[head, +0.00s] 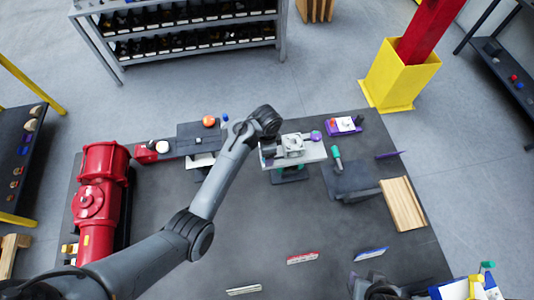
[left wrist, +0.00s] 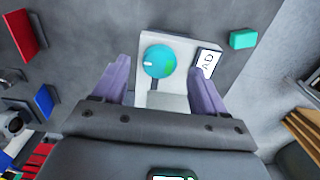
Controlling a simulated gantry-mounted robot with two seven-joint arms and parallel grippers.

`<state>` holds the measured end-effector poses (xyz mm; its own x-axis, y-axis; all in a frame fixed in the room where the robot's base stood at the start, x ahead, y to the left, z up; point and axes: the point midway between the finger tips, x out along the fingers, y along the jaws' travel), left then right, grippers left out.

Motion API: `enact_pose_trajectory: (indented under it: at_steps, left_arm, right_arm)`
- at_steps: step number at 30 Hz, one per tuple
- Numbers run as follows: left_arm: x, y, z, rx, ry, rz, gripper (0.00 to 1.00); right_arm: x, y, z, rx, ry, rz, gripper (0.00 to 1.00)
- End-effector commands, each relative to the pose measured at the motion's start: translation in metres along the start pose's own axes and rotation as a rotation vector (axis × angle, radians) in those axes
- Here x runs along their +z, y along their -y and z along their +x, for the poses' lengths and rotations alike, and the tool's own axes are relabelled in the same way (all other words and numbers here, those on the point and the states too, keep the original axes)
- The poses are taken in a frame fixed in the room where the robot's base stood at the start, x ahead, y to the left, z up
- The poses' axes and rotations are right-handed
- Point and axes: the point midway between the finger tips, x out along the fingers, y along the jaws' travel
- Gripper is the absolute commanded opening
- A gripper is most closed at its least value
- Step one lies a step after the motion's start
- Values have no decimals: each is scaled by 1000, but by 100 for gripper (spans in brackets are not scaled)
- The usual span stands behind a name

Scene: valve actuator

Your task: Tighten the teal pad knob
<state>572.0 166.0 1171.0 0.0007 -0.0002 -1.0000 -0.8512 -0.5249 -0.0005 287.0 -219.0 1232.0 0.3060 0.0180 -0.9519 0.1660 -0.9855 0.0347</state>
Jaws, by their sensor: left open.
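The teal pad knob (left wrist: 158,61) is round, with a small white mark on its left side. It shows in the left wrist view in front of a pale plate (left wrist: 178,42), beside a white label (left wrist: 207,63) whose visible letters read "AD". My left gripper (left wrist: 161,78) is open, its two purple-grey fingers apart on either side of the knob in the picture. No contact with the knob is visible. In the head view my left arm reaches the valve assembly (head: 292,147); its fingers are not clear there, and I cannot pick out the knob.
In the head view a red motor-like unit (head: 98,195) stands at the left of the dark table (head: 262,232). A teal-handled item (head: 337,153) and a wooden block (head: 403,204) are right of the valve assembly. A teal block (left wrist: 243,38) shows right of the label in the left wrist view.

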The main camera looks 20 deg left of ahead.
Motion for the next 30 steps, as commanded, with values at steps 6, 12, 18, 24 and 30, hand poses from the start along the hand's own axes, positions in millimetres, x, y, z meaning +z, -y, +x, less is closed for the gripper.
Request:
enact_pose_trajectory:
  at_steps: [6,12,18,24,30]
  left_arm:
    - [-1,0,-32,-2,-3,0,72]
    - [0,0,-48,0,-1,0,72]
    - [0,0,-51,0,0,0,72]
    - [0,0,-51,0,0,0,72]
    - [3,-5,-42,13,8,0,72]
  right_arm:
    - [0,1,0,-4,-1,5,43]
    - [0,1,0,-4,-1,5,43]
    - [0,1,0,-4,-1,5,43]
    - [0,0,0,-1,0,1,43]
    - [0,-1,0,3,1,-4,43]
